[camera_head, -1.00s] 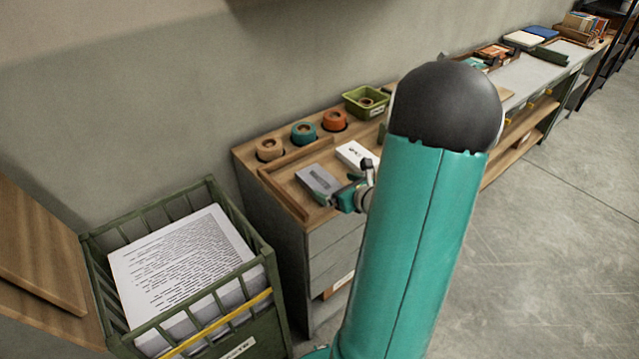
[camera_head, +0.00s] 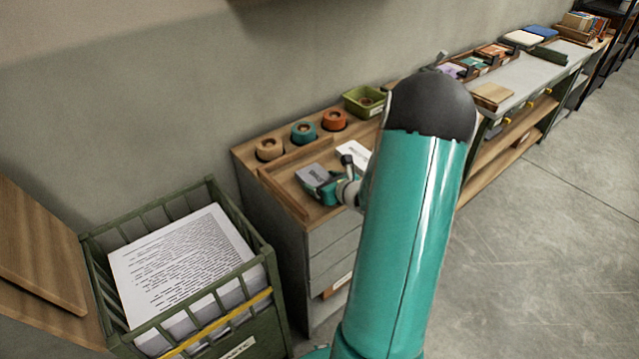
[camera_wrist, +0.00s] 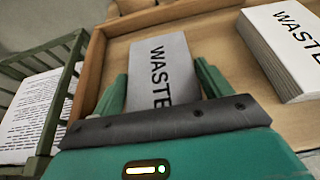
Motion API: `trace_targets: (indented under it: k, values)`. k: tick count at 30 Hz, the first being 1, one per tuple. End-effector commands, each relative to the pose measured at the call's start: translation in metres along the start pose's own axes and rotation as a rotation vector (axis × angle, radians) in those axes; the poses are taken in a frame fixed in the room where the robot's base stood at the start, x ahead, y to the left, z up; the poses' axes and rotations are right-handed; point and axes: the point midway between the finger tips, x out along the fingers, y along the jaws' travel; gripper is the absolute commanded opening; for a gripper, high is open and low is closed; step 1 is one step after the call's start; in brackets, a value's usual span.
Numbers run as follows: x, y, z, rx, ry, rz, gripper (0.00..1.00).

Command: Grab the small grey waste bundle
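The small grey waste bundle (camera_head: 311,174) lies on the wooden top of the drawer cabinet. In the wrist view the grey bundle (camera_wrist: 163,58) has "WASTE" printed along it, and its near end is hidden behind my gripper's dark front edge. My gripper (camera_wrist: 162,72) is open, with one green finger to each side of the bundle. Narrow gaps seem to show between fingers and bundle. In the head view my gripper (camera_head: 333,189) is at the bundle's near right end, partly hidden by my arm.
A thicker white bundle marked "WASTE" (camera_wrist: 288,50) lies right of the grey one. A raised wooden rim (camera_wrist: 92,70) runs along the left. A green crate (camera_head: 268,262) with printed sheets stands left of the cabinet. Tape rolls (camera_head: 303,132) and a green tray (camera_head: 366,101) sit behind.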

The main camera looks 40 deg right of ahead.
Motion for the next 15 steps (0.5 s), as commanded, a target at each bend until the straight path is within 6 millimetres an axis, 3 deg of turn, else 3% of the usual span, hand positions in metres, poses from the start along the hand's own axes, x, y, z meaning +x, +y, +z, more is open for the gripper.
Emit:
trace_targets:
  k: [1,4,15]
  values:
    - [-0.0002,-0.0001,0.0,0.0,0.0,0.0,0.67]
    - [-0.0002,0.0,0.0,0.0,0.0,0.0,0.47]
    - [-0.0017,-0.0002,0.0042,-0.001,-0.002,0.0,0.46]
